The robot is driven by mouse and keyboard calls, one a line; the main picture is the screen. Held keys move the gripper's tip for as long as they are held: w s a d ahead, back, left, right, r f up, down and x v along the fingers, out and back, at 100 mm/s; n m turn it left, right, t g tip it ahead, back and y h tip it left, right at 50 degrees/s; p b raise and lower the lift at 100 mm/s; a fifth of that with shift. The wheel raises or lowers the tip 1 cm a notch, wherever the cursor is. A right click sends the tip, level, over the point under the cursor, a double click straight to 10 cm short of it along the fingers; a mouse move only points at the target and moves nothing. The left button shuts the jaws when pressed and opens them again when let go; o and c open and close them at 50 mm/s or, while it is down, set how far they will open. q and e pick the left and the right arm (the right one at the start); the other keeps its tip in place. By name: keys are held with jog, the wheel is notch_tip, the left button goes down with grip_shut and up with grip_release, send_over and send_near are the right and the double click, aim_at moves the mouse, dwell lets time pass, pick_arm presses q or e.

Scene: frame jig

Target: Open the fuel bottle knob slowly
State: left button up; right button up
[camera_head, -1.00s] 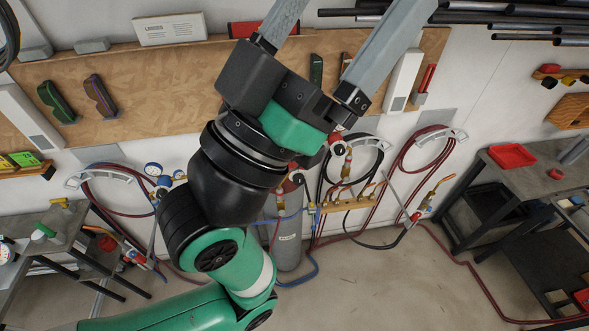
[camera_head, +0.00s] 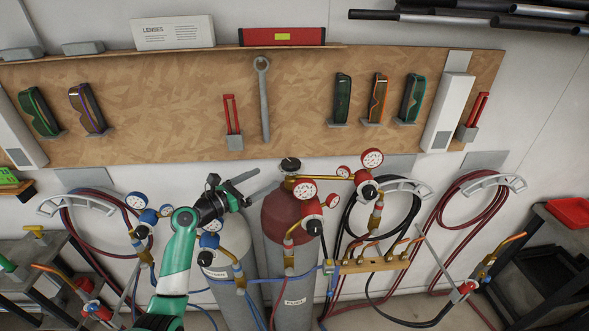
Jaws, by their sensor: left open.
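The fuel bottle (camera_head: 279,221) stands upright near the middle, with a dark red shoulder, a grey body and a label that seems to read FUEL. Its black round knob (camera_head: 290,164) sits on top of the brass valve. A red regulator with gauges is attached beside it. My left gripper (camera_head: 254,185) is open, with its grey fingers pointing right toward the bottle's upper left side. It is left of the knob and slightly lower in the picture, with nothing seen between the fingers. It appears apart from the knob; the exact depth gap is hard to tell. My right gripper is not in view.
A second, pale grey bottle (camera_head: 229,245) stands left of the fuel bottle, its top partly hidden by my left gripper. Gauges (camera_head: 372,158) and a brass manifold (camera_head: 377,263) crowd the right side. A wooden board (camera_head: 190,105) with goggles and a wrench hangs behind.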

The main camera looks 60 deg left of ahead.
aim_at(286, 169)
pick_arm(q)
jog(key=b+x, duration=0.2)
jog(key=x, duration=0.9)
jog(key=shift+w+r+b, duration=0.2)
jog(key=shift+w+b, duration=0.05)
jog(key=shift+b, duration=0.1)
jog(key=c, duration=1.3)
jog(key=shift+o, duration=0.2)
jog(key=y+p, duration=0.1)
jog(key=p, duration=0.2)
jog(key=n+g+y+p, duration=0.1)
jog(key=p, duration=0.1)
jog(key=n+y+p, duration=0.1)
jog(key=p, duration=0.2)
jog(key=shift+d+r+y+p, duration=0.15)
jog(key=shift+r+y+p, duration=0.15)
jog(key=shift+y, duration=0.1)
jog(key=shift+f+n+g+y+p, duration=0.3)
jog(key=shift+n+g+y, duration=0.1)
jog(key=shift+n, duration=0.1)
jog(key=o, duration=1.3)
jog(key=shift+c, duration=0.2)
